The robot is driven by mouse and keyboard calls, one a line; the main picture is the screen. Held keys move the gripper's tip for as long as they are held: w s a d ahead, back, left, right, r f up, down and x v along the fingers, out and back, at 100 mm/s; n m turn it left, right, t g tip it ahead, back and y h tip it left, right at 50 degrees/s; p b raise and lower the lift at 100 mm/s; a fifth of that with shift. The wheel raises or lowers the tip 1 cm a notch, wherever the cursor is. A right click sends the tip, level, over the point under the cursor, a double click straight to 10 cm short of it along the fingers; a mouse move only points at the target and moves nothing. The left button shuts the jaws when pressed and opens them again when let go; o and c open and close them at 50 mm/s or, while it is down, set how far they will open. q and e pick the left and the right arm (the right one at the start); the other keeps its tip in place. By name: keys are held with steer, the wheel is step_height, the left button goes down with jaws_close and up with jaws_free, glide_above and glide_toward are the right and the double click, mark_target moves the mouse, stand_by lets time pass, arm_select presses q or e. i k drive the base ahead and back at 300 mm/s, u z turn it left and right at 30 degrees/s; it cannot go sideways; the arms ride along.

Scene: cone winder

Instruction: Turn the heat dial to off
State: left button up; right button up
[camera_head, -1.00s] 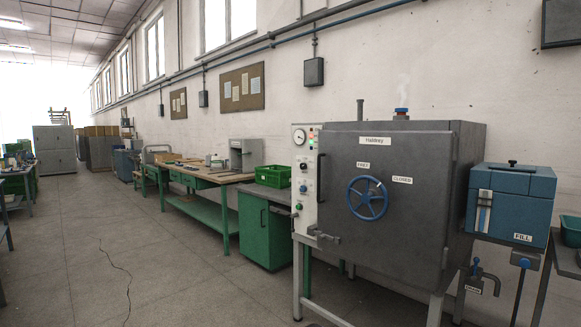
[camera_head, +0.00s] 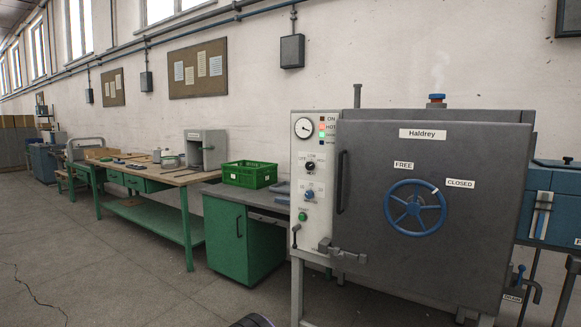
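The pale control panel (camera_head: 317,235) is on the left side of a dark grey oven (camera_head: 370,280) marked Haldrey. It carries an upper dark knob (camera_head: 310,166) and a lower blue knob (camera_head: 309,195). Their small labels are too blurred to read, so I cannot tell which is the heat dial or where either one points. Above them are a round white gauge (camera_head: 304,128) and a column of small lamps (camera_head: 322,131) beside the words ON and HOT. A green button (camera_head: 303,217) is below. Neither of my grippers is in view.
A small lever (camera_head: 296,230) and a latch (camera_head: 341,251) stick out low near the panel. A green cabinet (camera_head: 237,240) stands left. The floor in front is clear.

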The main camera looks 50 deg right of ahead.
mark_target(310, 165)
steer(key=i, duration=0.05)
steer(key=z, duration=1.7)
